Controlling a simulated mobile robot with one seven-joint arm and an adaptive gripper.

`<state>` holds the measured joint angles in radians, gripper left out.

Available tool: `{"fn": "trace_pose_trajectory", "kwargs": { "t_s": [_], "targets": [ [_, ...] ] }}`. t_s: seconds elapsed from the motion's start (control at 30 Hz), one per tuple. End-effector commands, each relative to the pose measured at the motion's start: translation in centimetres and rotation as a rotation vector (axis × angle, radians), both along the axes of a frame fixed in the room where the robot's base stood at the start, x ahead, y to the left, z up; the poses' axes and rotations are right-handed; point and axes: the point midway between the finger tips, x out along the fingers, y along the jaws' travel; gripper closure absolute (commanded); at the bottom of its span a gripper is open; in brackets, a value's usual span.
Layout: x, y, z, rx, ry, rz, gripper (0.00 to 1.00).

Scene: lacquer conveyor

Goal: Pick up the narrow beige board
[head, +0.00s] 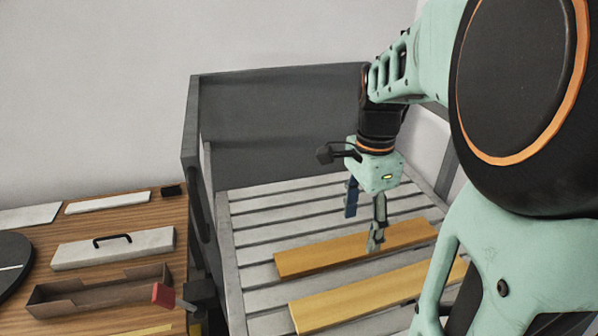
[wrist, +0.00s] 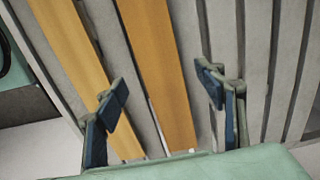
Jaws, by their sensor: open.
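Two long wooden boards lie side by side on the slatted conveyor. The far one is an orange-brown board (head: 320,254), and the near one is a slightly paler yellow-tan board (head: 345,297). Neither looks plainly beige, and I cannot tell for sure which is the narrow beige board. My gripper (head: 364,218) is open and points down over the far board. In the wrist view, the orange-brown board (wrist: 160,62) runs between the two spread fingers of my gripper (wrist: 161,86), apparently untouched.
Dark grey walls (head: 280,115) enclose the conveyor (head: 245,235) at the back and left. A wooden table (head: 120,220) at left holds a handled white box (head: 115,250), a brown tray (head: 95,292) and flat pale pieces. A red-ended part (head: 164,295) sticks out near the conveyor's left side.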

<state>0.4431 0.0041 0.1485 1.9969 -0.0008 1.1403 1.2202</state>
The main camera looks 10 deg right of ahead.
Motion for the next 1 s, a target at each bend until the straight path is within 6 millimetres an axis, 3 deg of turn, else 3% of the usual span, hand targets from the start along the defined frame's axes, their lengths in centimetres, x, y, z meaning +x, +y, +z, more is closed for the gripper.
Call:
{"fn": "trace_pose_trajectory", "kwargs": {
  "t_s": [0.3, 0.57, 1.0],
  "targets": [
    [0.0, -0.5, -4.1, 0.001, 0.002, -0.001, 0.36],
    [0.0, -0.5, -4.3, 0.0, 0.0, 0.0, 0.36],
    [0.0, -0.5, -4.3, 0.0, -0.001, 0.0, 0.85]
  ]
}}
